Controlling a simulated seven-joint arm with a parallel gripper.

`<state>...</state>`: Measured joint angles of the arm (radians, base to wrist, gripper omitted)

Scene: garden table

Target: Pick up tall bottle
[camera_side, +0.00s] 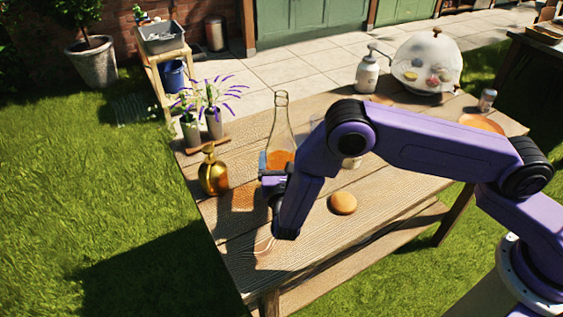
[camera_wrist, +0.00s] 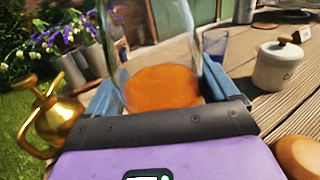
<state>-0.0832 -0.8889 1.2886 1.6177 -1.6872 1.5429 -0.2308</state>
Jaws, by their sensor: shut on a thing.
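The tall bottle is clear glass with orange liquid in its lower part. In the side view the tall bottle (camera_side: 281,132) stands upright, or nearly so, at the left part of the wooden table. My gripper (camera_side: 268,170) is at the bottle's lower body, partly hidden by my purple arm. In the wrist view the bottle (camera_wrist: 165,85) is between the two blue fingers of my gripper (camera_wrist: 162,92), which are shut on it. Its top is cut off there. I cannot tell whether its base touches the table.
A gold watering can (camera_side: 213,174) stands left of the bottle. Flower pots (camera_side: 213,124) stand behind it. A round bun-like thing (camera_side: 343,203) lies to the right. A lidded white jar (camera_wrist: 278,65) is at the right. A pump bottle (camera_side: 367,73) and glass dome (camera_side: 428,62) are farther back.

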